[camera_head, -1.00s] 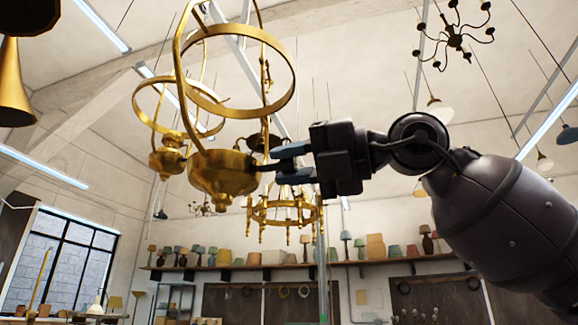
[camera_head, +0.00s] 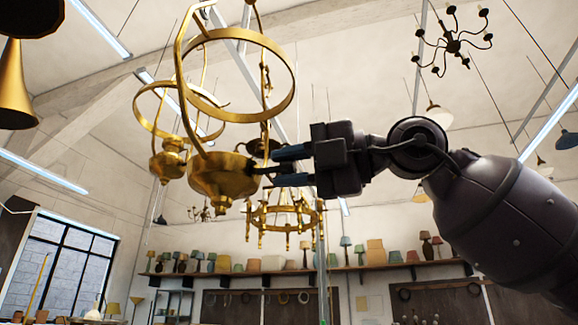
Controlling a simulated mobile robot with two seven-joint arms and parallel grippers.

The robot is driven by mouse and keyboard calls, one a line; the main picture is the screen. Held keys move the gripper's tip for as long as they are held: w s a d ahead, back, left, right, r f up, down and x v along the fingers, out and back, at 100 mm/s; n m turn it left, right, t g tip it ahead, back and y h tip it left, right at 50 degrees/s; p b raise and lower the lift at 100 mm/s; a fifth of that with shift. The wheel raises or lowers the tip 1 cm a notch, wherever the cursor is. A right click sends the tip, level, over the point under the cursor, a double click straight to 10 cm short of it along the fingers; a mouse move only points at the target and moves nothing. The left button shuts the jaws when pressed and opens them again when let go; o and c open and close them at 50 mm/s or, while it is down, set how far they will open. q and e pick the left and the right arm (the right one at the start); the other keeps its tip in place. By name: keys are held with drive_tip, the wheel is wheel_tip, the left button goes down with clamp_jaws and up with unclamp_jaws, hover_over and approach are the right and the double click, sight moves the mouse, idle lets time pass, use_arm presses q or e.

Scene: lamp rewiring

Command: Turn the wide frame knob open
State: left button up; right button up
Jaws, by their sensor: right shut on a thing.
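The nearer brass lamp frame, which looks the wider one, hangs left of centre with a large ring (camera_head: 238,112) above a brass font (camera_head: 222,178). A small dark knob stem (camera_head: 259,171) sticks out from the font's right side. My right gripper (camera_head: 277,167) comes in from the right beside the font. Its blue-tipped fingers are shut on the knob, one above and one below, and they hide most of it. My left gripper is not in view.
A second, smaller-looking brass frame (camera_head: 168,160) hangs just behind to the left. A brass ring chandelier (camera_head: 284,215) hangs behind and below my gripper. A dark chandelier (camera_head: 453,45) hangs at upper right. A shelf of lampshades (camera_head: 310,269) runs along the back wall.

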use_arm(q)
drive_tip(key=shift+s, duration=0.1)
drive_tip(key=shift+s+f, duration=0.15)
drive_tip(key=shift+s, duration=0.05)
use_arm(e)
drive_tip(key=o, duration=0.9)
drive_tip(key=shift+d, duration=0.15)
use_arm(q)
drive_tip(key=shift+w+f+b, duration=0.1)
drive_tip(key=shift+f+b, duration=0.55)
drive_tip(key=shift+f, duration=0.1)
use_arm(e)
drive_tip(key=v, duration=1)
drive_tip(key=shift+s+d, duration=0.1)
drive_tip(key=shift+d, duration=0.15)
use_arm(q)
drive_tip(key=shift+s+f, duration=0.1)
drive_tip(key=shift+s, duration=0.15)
